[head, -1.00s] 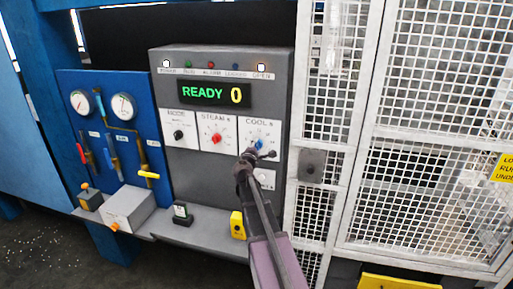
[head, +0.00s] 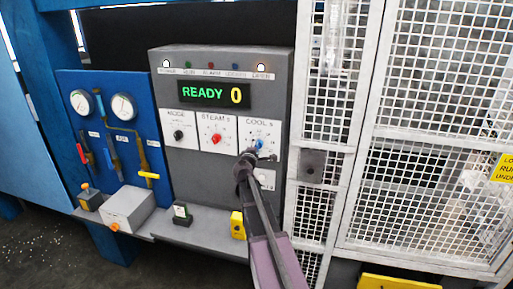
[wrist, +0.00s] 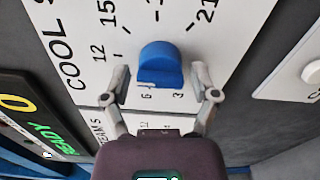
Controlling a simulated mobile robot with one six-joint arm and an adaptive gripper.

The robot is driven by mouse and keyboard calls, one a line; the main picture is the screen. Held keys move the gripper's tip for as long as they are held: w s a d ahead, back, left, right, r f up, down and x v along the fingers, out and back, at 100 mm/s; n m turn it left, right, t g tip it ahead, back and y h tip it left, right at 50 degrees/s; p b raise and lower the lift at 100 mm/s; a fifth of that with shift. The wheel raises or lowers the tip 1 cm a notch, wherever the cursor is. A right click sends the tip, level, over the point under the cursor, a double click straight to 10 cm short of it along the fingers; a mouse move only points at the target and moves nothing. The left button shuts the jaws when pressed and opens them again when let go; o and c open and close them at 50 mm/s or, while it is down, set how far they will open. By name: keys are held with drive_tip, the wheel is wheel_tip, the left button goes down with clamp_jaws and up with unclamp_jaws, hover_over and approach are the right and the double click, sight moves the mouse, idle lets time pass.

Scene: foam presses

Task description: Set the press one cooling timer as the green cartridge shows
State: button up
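The blue cooling knob (head: 259,145) sits on the white COOL S dial plate (head: 248,124), at the right of three dials on the grey panel. In the wrist view the blue knob (wrist: 160,62) is close up, with printed numbers around it. My gripper (wrist: 161,75) is open, its fingertips on either side of the knob's near edge with gaps between. In the head view my gripper (head: 254,160) covers the lower dial.
The display (head: 214,94) reads READY 0. The red STEAM S knob (head: 216,138) and black MODE knob (head: 178,135) are to the left. A yellow block (head: 237,225) stands on the shelf beside my arm. A white mesh guard (head: 440,80) stands to the right.

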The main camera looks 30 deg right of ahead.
drive_tip(key=shift+s, duration=0.1)
idle(0.3)
drive_tip(key=v, duration=1.2)
idle(0.6)
drive_tip(key=s+a+f+m+g+y+b, duration=0.2)
drive_tip(key=s+a+f+m+g+b, duration=0.25)
drive_tip(key=f, duration=0.55)
drive_tip(key=s+a+f+m+g+y+b, duration=0.25)
drive_tip(key=s+f+m, duration=0.25)
drive_tip(key=f, duration=0.5)
drive_tip(key=s+a+f+g+y+b, duration=0.3)
drive_tip(key=s+a+f+y, duration=0.1)
drive_tip(key=a, duration=0.4)
drive_tip(key=s+a+f+m+g+y+b, duration=0.1)
drive_tip(key=s+a+f+g+y+b, duration=0.1)
drive_tip(key=s+a+f, duration=0.4)
drive_tip(key=a+f+y+b, duration=0.1)
drive_tip(key=a+f+y, duration=0.1)
drive_tip(key=a, duration=0.1)
drive_tip(key=shift+s+g, duration=0.3)
drive_tip(key=shift+g, duration=0.1)
drive_tip(key=shift+m, duration=0.25)
drive_tip(key=shift+c, duration=0.2)
